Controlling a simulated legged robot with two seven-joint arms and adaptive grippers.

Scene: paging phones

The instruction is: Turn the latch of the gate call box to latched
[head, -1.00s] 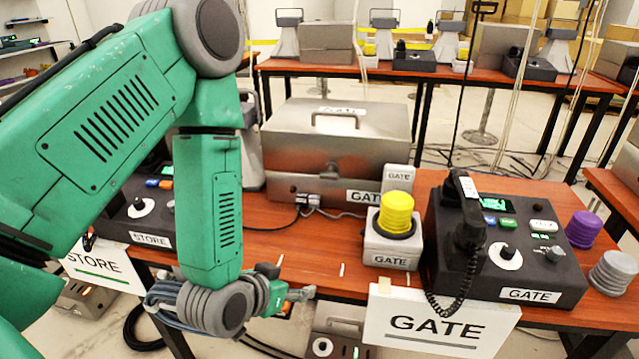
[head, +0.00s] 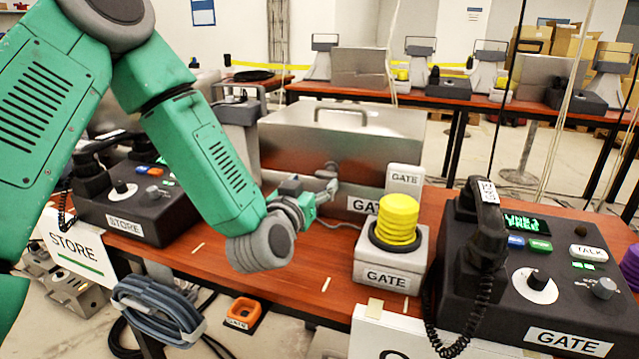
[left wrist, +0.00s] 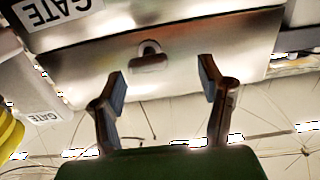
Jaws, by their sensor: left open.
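The gate call box is the silver metal box (head: 345,145) with a lid handle and a GATE label, on the red-brown table. It also shows in the left wrist view (left wrist: 200,40). Its latch (left wrist: 149,56) is a small metal turn-piece on the front face, with its bar lying roughly across the picture there. In the head view the latch is largely hidden by the gripper. My left gripper (head: 326,182) is in front of the box's front face. In the left wrist view its open fingers (left wrist: 163,75) stand either side of the latch, apart from it, with nothing between them. My right gripper is out of view.
A yellow beacon (head: 397,220) on a grey GATE base stands right of the box. The dark GATE phone console (head: 550,290) with corded handset is further right. The STORE console (head: 140,215) is at left.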

